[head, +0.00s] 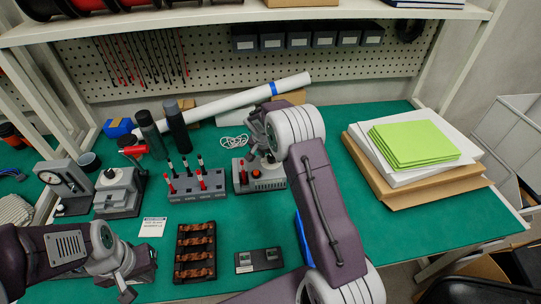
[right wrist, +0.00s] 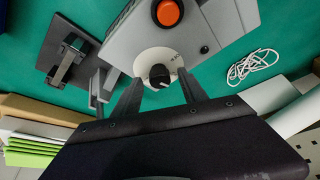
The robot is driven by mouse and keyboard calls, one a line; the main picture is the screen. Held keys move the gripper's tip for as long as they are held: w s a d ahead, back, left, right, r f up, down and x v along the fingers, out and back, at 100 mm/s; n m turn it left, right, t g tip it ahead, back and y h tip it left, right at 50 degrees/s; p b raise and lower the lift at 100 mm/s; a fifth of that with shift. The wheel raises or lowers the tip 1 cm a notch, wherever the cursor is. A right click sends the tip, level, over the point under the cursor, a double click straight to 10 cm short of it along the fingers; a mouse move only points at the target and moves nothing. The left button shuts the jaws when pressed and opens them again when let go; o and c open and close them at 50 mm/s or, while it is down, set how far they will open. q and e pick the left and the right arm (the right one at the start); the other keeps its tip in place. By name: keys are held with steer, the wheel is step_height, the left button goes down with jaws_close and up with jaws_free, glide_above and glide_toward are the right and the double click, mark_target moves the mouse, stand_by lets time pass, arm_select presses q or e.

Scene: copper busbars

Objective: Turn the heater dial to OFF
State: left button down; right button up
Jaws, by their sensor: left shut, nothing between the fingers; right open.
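The heater is a grey box (head: 262,184) in the middle of the bench, with an orange-red button on its face. In the right wrist view the heater body (right wrist: 215,30) shows the orange button (right wrist: 168,12) and a black dial (right wrist: 159,76) on a round pale plate. Small marks on the plate are too small to read. My right gripper (right wrist: 160,78) is open, its two fingers on either side of the dial in the picture; I cannot tell whether they touch it. In the head view my right gripper hides the heater's back part. My left gripper (head: 127,294) is shut and empty at the front left.
A grey rack with red and black probes (head: 197,186) stands left of the heater. A black tray of copper parts (head: 195,252) and a small dark fixture (head: 258,261) lie in front. A white cable (head: 233,143) lies behind. Stacked boards with green sheets (head: 413,143) are at right.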

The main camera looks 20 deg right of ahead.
jaws_close()
